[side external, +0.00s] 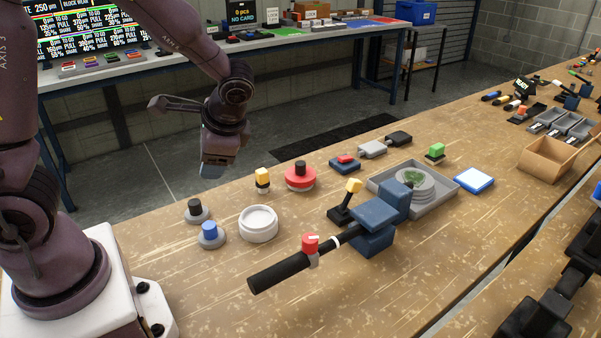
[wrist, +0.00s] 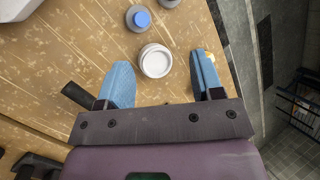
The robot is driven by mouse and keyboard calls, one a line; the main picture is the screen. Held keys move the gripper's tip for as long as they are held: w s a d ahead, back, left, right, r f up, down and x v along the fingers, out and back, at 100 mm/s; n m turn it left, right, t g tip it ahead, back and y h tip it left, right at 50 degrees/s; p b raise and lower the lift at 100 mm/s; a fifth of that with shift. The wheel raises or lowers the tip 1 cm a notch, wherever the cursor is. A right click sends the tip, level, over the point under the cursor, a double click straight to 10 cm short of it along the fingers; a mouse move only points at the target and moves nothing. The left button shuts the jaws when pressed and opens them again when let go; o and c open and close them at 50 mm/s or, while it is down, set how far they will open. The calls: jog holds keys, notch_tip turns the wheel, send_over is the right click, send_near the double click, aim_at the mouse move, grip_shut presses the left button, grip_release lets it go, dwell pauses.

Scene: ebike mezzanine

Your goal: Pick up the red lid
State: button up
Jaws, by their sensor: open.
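A round red lid (side external: 300,178) with a black knob sits on the wooden bench in the side view, right of the white round dish (side external: 258,223). I cannot make it out in the wrist view. My gripper (side external: 211,170) hangs above the bench's far edge, left of the red lid and apart from it. In the wrist view my gripper (wrist: 160,80) has its two blue fingers spread wide with nothing held. The white dish (wrist: 155,61) shows between and beyond the fingers, below them.
Near the lid stand a yellow-topped piece (side external: 262,180), a black-knobbed piece (side external: 195,211) and a blue-knobbed piece (side external: 210,235). A blue vise (side external: 375,228) holds a black handlebar grip (side external: 290,268) in front. A grey tray (side external: 440,198) lies to the right.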

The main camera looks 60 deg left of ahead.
jog(key=w+a+f+m+y, duration=0.5)
jog(key=a+y, duration=0.1)
jog(key=a, duration=0.1)
jog(key=m+t+y, duration=0.1)
jog(key=m+t, duration=1.4)
jog(key=m, duration=0.3)
send_over(300, 166)
jog(key=v, duration=0.3)
notch_tip(300, 166, down, 6)
notch_tip(300, 166, down, 7)
jog(key=shift+s+r, duration=0.1)
jog(key=shift+s, duration=0.05)
jog(key=shift+x, duration=1.15)
jog(key=shift+w+a, duration=0.2)
jog(key=shift+w, duration=0.05)
